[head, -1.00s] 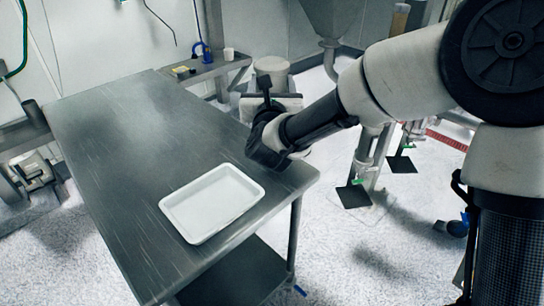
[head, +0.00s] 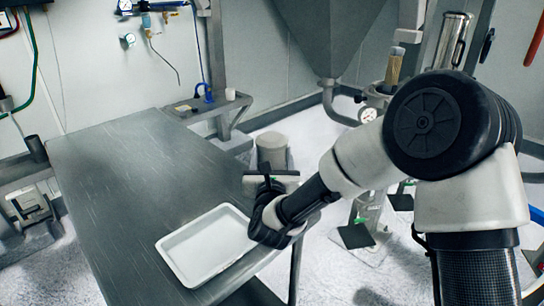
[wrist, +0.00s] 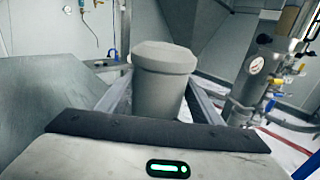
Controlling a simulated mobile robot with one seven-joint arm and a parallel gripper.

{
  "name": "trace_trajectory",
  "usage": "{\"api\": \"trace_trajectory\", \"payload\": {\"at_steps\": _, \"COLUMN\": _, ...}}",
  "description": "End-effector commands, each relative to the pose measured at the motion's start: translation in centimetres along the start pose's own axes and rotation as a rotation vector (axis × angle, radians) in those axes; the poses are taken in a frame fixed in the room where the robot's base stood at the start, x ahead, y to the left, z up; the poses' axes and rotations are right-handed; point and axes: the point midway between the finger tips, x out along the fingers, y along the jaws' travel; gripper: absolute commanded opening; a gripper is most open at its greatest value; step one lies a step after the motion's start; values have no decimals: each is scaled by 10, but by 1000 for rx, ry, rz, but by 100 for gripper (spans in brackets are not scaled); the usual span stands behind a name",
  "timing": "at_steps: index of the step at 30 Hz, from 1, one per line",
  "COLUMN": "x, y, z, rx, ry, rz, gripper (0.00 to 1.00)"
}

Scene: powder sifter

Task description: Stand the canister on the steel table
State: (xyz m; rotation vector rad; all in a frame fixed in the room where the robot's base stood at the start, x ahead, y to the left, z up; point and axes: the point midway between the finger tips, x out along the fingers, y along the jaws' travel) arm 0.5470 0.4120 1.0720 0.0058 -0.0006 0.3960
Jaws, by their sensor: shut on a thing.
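The canister is a pale grey cylinder with a wider faceted lid. It stands upright between the two fingers in the wrist view (wrist: 165,88), and my gripper (wrist: 160,105) is shut on it. In the head view the canister (head: 271,151) shows just beyond my gripper (head: 271,176), whose fingers are partly hidden by its own body. The steel table (head: 120,185) is a long grey top at the left. The canister appears beside the table's right edge in the picture; its base is hidden, so its height above the top cannot be told.
A white tray (head: 172,257) lies on the table's near right part. The table's middle and far part are bare. A small side shelf with a blue item (head: 206,93) adjoins the far end. A steel hopper (head: 325,35) and pipework stand behind and right.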

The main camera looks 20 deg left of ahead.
Motion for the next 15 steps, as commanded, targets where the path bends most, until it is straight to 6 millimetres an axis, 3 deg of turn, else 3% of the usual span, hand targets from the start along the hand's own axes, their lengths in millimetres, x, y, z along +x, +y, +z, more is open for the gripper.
{"api": "trace_trajectory", "payload": {"at_steps": 3, "x": 0, "y": 0, "z": -2, "rx": 0, "ry": -4, "rz": -1, "gripper": 21}}
{"api": "trace_trajectory", "payload": {"at_steps": 4, "x": 0, "y": 0, "z": -2, "rx": 0, "ry": 0, "rz": 0, "gripper": 65}}
{"api": "trace_trajectory", "payload": {"at_steps": 6, "x": 0, "y": 0, "z": -2, "rx": 0, "ry": 1, "rz": 0, "gripper": 77}}
{"api": "trace_trajectory", "payload": {"at_steps": 15, "x": 0, "y": 0, "z": -1, "rx": 0, "ry": 1, "rz": 0, "gripper": 78}}
